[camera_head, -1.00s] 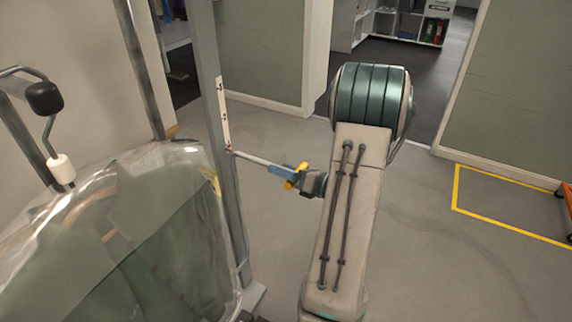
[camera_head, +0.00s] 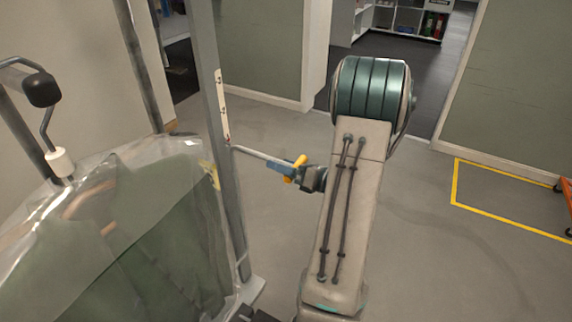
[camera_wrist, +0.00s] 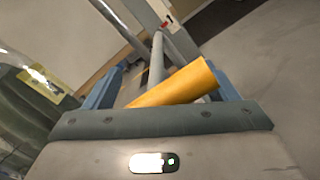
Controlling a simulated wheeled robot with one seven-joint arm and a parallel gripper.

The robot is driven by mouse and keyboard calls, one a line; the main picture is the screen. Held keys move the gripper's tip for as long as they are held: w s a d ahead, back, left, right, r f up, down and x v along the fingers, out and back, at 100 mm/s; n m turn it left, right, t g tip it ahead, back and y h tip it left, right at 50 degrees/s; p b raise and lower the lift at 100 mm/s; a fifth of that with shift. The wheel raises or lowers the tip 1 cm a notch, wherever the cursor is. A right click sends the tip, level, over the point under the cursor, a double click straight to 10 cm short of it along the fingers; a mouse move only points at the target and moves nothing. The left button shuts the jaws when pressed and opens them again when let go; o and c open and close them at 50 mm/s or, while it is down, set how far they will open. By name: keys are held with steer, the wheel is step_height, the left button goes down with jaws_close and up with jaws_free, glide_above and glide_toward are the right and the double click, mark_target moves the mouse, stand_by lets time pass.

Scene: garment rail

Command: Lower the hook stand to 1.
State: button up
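The hook stand's grey post (camera_head: 217,150) stands left of centre. A pale scale strip (camera_head: 222,105) is on it; its numbers are too small to read. A thin grey rod (camera_head: 255,154) runs right from the post, just below the strip, to a yellow handle (camera_head: 299,162). My gripper (camera_head: 279,167) is at this handle. In the wrist view, the yellow handle (camera_wrist: 178,88) lies slantwise between the blue fingers, which stand wider apart than its thickness. The grey rod (camera_wrist: 157,58) runs away beyond it. Contact with the fingers is hard to make out.
A clear garment bag (camera_head: 110,200) with green clothing hangs left of the post, close to it. A black-and-white hook fitting (camera_head: 45,95) is at far left. Grey floor (camera_head: 430,230) is open at right, with yellow floor tape (camera_head: 505,214) there.

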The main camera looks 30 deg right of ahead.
steer(key=v, duration=1.3)
steer(key=shift+s+d, duration=0.25)
steer(key=shift+s, duration=0.05)
